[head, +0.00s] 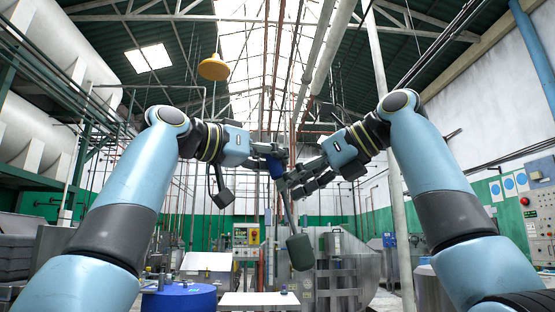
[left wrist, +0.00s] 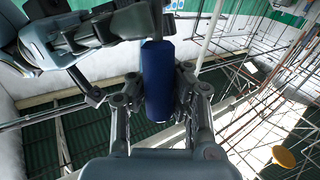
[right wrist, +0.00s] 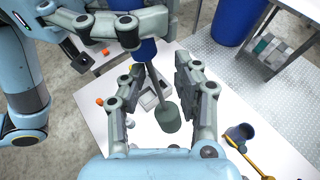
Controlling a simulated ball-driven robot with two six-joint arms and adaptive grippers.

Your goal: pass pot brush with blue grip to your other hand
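The pot brush has a blue grip (left wrist: 157,80), a thin grey shaft and a dark green head (head: 300,252). It hangs tilted in the air, head down. My left gripper (head: 274,160) is shut on the blue grip, which shows between its fingers in the left wrist view. My right gripper (head: 300,183) is just below and to the right of it. In the right wrist view my right gripper (right wrist: 155,88) is open, with the shaft passing between its spread fingers and the green head (right wrist: 168,116) beyond them.
A white table (right wrist: 95,135) lies below, with small orange items and a grey tray-like object. A blue dipper with a yellow handle (right wrist: 240,135) is at its right. A blue drum (head: 180,298) stands at the lower left. The air around the grippers is clear.

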